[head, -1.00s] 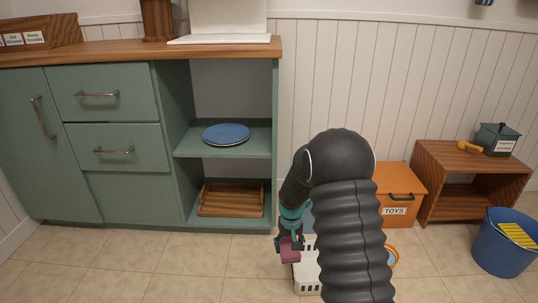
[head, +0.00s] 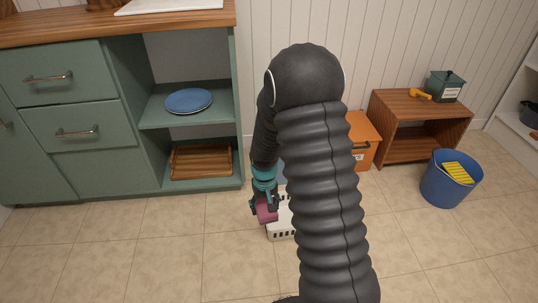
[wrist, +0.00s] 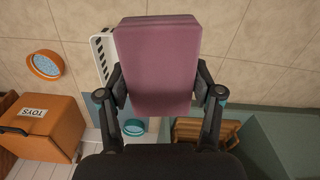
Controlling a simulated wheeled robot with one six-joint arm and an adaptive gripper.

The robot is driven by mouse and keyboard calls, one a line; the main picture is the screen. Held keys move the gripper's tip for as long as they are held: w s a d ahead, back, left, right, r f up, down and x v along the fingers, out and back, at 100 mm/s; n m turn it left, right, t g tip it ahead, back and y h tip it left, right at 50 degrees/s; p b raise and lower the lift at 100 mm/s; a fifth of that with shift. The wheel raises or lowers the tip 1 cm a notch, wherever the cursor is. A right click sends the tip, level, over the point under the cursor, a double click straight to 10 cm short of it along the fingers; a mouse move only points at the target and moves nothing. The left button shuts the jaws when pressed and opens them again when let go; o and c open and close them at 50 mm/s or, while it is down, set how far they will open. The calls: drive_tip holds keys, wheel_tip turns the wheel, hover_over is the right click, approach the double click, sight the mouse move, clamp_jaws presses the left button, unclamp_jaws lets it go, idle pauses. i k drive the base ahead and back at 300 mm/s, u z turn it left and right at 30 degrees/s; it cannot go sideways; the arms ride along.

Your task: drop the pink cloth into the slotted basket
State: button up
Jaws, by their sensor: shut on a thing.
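The pink cloth (wrist: 158,60) is a folded mauve-pink block between the two fingers of my gripper (wrist: 160,92) in the wrist view. In the head view the cloth (head: 266,213) hangs at the end of my gripper (head: 264,204), above the floor. My gripper is shut on it. The white slotted basket (head: 281,229) stands on the floor just right of the cloth in the head view, partly hidden by my arm. In the wrist view the basket's slotted rim (wrist: 102,57) shows beside the cloth, which covers part of it.
An orange toys box (wrist: 42,124) and an orange-rimmed blue bowl (wrist: 46,65) are near the basket. A green cabinet (head: 120,125) with a wooden tray (head: 201,162) stands left. A blue bucket (head: 450,180) is at right. The front-left floor is clear.

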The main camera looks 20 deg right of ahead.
sight(285, 221)
drive_tip(key=u, duration=1.4)
drive_tip(key=k, duration=0.95)
drive_tip(key=z, duration=1.65)
drive_tip(key=i, duration=1)
